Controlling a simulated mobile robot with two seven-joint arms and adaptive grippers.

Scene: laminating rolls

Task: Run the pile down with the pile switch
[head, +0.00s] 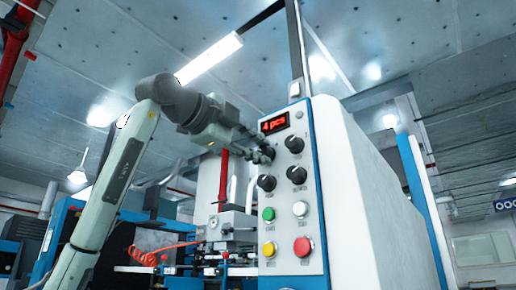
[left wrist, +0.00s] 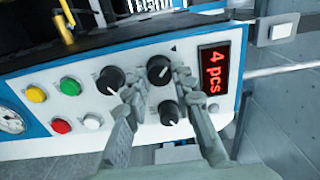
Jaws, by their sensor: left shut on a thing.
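The control panel (head: 285,215) stands upright on the white machine, with several black rotary knobs below a red display (head: 274,122) reading "4 pcs". My left gripper (head: 264,154) reaches the panel from the left, at the upper left knob just below the display. In the left wrist view, its two fingers (left wrist: 155,84) are closed about this upper left black knob (left wrist: 159,69). Another black knob (left wrist: 109,79) sits to its left and one (left wrist: 168,112) below it. The knob labels are too small to read, so I cannot tell which is the pile switch. My right gripper is not in view.
Below the knobs are green (head: 268,214), white (head: 300,209), yellow (head: 269,249) and red (head: 303,246) buttons. Machine parts and a coiled orange hose (head: 143,256) lie left of the panel. A blue post (head: 409,175) stands to the right.

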